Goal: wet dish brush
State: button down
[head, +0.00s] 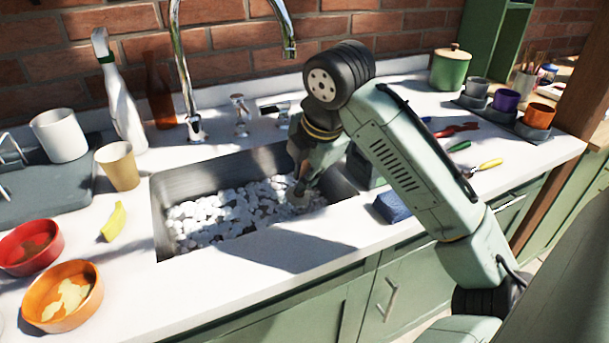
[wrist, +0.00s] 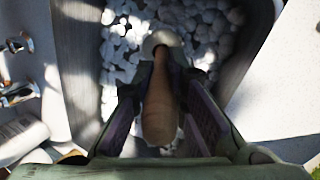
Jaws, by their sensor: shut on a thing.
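My gripper (head: 304,176) reaches down into the right part of the metal sink (head: 190,184). In the wrist view, my gripper (wrist: 164,78) is shut on the wooden handle of the dish brush (wrist: 160,105). The pale round brush head (wrist: 161,40) points away from me, over white lumps (wrist: 205,30) that cover the sink bottom. In the head view the brush head (head: 298,195) shows as a small pale shape low among the lumps (head: 225,212). I cannot tell whether it touches them. The chrome tap (head: 181,60) curves above the sink's back edge. No running water shows.
Tap handles (head: 240,112) stand behind the sink. A beige cup (head: 119,166), yellow piece (head: 114,222), red bowl (head: 30,246) and orange bowl (head: 62,296) stand left. A blue sponge (head: 391,207) lies right of the sink. The front counter strip (head: 290,252) is clear.

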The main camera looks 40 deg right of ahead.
notch_tip(320, 180, up, 10)
jog(key=p, duration=0.7)
jog(key=shift+r+p, duration=0.5)
jog(key=shift+r, duration=0.7)
jog(key=shift+f, duration=0.1)
notch_tip(320, 180, down, 8)
jog(key=b, duration=0.7)
jog(key=shift+r+b, duration=0.25)
jog(key=shift+b, duration=0.05)
jog(key=shift+r, duration=0.2)
